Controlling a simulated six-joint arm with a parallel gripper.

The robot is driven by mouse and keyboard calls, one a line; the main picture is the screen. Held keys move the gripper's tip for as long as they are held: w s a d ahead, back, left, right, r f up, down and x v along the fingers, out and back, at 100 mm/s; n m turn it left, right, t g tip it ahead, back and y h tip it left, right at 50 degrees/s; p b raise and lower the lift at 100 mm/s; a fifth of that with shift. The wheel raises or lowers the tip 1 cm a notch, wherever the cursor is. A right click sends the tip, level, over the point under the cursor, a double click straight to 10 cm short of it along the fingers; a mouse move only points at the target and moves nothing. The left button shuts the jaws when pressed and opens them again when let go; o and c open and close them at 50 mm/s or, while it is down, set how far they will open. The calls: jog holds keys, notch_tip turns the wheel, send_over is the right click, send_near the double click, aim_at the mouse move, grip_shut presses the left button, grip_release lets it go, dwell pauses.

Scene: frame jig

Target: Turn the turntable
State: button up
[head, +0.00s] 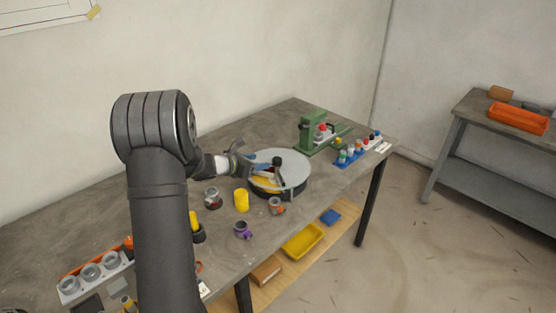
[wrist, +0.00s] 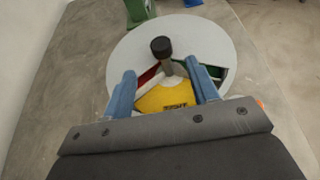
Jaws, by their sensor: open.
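The turntable (head: 297,170) is a round grey disc on a dark base, near the middle of the table. It also fills the centre of the wrist view (wrist: 222,48). A black-topped knob (wrist: 161,47) on a post stands up from it, and shows in the head view (head: 277,161). Yellow, red, white and green parts show at the disc's near side, partly hidden by my gripper. My gripper (wrist: 160,80) is open, with one blue finger on each side of the knob's post. I cannot tell whether either finger touches the post.
A green press-like fixture (head: 312,134) and a blue rack of small bottles (head: 349,155) stand behind and right of the turntable. A yellow cylinder (head: 241,201), a purple part (head: 243,230) and grey-and-orange cup (head: 276,206) stand in front. The table's front edge is close by.

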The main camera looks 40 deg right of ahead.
aim_at(276, 159)
jog(key=x, duration=1.1)
jog(key=shift+d+f, duration=0.1)
grip_shut()
